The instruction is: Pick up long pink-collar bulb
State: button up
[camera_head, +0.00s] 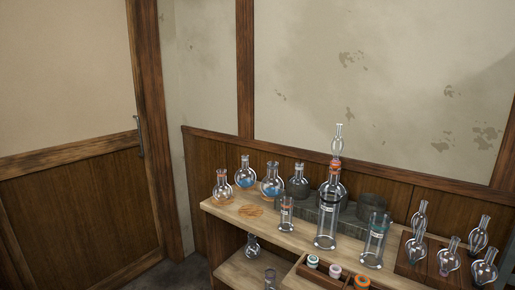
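Several clear glass bulbs with necks stand on a dark wooden board (433,275) at the right end of the bench. A bulb with a tall neck (480,236) is at the back right, and another (419,219) is at the back left. Shorter-looking ones stand in front, one at the middle (448,258) and one at the right (484,268). The collars are too small for me to tell which is pink. My gripper is not in view.
A tall glass assembly with an orange joint (327,215) stands mid-bench, beside a glass cylinder (374,245). A small box with coloured caps (312,262) is at the front. A wooden door (75,200) is left.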

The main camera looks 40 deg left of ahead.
aim_at(337, 146)
jog(key=u, duration=1.75)
jog(key=i, duration=1)
